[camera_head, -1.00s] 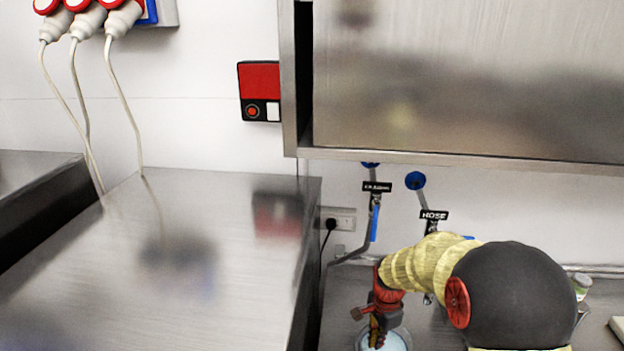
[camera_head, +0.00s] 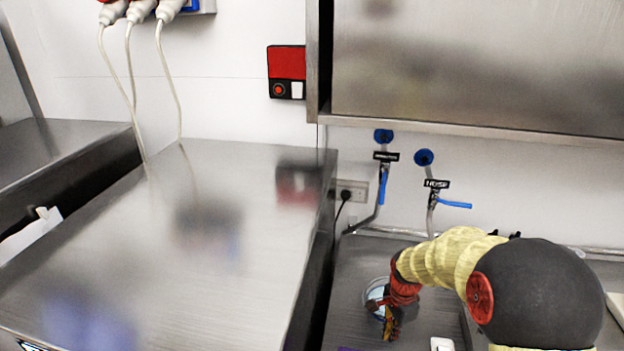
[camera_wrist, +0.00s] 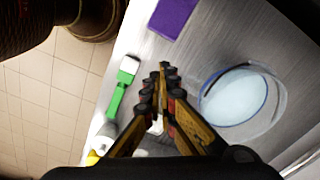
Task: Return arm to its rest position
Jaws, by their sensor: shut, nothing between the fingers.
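My arm reaches in from the lower right of the head view, and my gripper (camera_head: 391,330) hangs low over the steel counter (camera_head: 345,290). In the wrist view my gripper (camera_wrist: 163,70) has its fingers together, with nothing between them. A round clear container with pale contents (camera_wrist: 238,97) stands on the counter to the right of the fingers. In the head view the container (camera_head: 376,290) is partly hidden behind my gripper.
A green-handled brush or scraper (camera_wrist: 122,85) and a purple block or cloth (camera_wrist: 173,15) lie on the counter. A large steel machine (camera_head: 130,230) fills the left. A steel cabinet (camera_head: 480,70) overhangs the back. Valves with blue handles (camera_head: 383,185) are on the wall.

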